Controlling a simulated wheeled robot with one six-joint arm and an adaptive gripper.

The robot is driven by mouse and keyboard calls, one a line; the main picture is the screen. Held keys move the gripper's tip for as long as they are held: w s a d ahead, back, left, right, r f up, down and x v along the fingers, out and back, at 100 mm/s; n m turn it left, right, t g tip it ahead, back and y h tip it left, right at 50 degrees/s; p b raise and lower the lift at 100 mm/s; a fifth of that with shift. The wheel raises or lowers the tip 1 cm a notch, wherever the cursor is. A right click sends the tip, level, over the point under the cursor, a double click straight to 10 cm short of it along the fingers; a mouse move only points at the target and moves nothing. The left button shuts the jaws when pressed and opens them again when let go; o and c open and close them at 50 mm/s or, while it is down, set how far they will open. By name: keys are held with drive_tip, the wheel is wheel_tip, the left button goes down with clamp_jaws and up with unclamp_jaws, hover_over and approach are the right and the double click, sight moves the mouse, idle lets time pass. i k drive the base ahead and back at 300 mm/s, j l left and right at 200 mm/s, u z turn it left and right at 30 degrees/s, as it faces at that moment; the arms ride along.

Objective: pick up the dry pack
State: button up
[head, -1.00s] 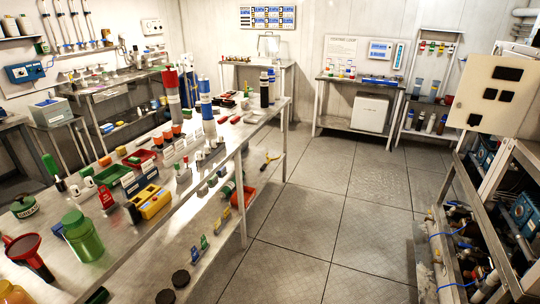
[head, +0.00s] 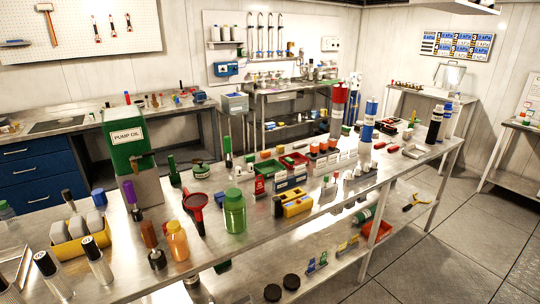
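I cannot tell which item is the dry pack; nothing readable in the head view carries that name. The long metal bench (head: 262,258) in front of me bears many small items. On it stand a green jar (head: 234,213), a red funnel (head: 196,203), an orange bottle (head: 177,240) and a yellow block (head: 297,205). A yellow tray (head: 81,250) at the left holds grey pieces. My gripper is not in view.
A green PUMP OIL container (head: 127,140) stands at the bench's left part. Blue drawers (head: 37,166) and a pegboard (head: 80,32) are behind it. A lower shelf (head: 325,268) runs under the bench. The tiled floor (head: 440,255) at the right is clear.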

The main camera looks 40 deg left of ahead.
sight(267, 153)
drive_tip(key=i+j+u, duration=0.15)
drive_tip(key=i+u, duration=0.2)
drive_tip(key=i, duration=2.15)
drive_tip(key=k+l, duration=0.05)
